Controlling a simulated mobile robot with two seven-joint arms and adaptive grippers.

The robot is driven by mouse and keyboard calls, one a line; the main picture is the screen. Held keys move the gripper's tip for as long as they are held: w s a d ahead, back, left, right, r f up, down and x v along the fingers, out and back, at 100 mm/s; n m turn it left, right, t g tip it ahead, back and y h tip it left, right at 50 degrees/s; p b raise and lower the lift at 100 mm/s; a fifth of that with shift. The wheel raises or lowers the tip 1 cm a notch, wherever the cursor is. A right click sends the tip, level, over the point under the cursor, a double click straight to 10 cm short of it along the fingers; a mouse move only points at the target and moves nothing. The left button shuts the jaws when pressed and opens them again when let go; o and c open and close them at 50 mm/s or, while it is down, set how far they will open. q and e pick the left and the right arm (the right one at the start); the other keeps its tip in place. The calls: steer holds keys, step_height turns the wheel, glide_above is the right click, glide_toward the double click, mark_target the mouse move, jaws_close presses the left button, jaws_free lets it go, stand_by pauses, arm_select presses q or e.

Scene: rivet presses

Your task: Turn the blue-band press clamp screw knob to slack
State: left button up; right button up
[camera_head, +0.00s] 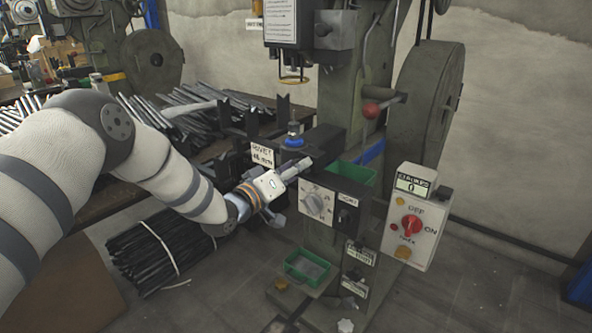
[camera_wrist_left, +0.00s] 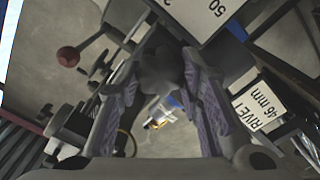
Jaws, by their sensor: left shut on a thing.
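The press (camera_head: 320,140) stands in the middle of the head view, with a blue band (camera_head: 293,141) around a small post on its dark block. My left gripper (camera_head: 304,165) reaches in from the left, its fingers at the front of that block below the blue band. In the left wrist view, its two ridged fingers (camera_wrist_left: 160,85) are shut on a dark grey rounded knob (camera_wrist_left: 160,68). In the head view the knob is hidden by the fingers. The knob's turn position cannot be told. My right gripper is not in view.
A "RIVET 46 mm" sign (camera_head: 262,154) is close to my fingers. A grey dial (camera_head: 312,203) sits just below right. A control box with a red switch (camera_head: 411,225) and a green bin (camera_head: 307,267) are nearby. Bundled rods (camera_head: 158,250) lie on the floor; a red-ball lever (camera_head: 371,111) projects above.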

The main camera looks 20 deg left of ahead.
arm_select(q)
steer(key=shift+d+f+n+b, duration=0.1)
steer(key=shift+f+n+b, duration=0.1)
steer(key=shift+n+b, duration=5.6)
steer(key=shift+d+f+n+b, duration=0.15)
steer(key=shift+n+b, duration=2.75)
steer(key=shift+n, duration=5.8)
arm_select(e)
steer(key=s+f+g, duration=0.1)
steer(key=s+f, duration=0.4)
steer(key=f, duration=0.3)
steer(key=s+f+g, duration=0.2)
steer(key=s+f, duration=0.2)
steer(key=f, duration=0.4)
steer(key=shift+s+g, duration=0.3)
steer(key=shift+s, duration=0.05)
arm_select(q)
steer(key=shift+a+r, duration=0.1)
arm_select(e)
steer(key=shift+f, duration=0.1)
arm_select(q)
steer(key=o, duration=1.2)
steer(key=shift+c, duration=0.2)
steer(key=shift+s, duration=0.15)
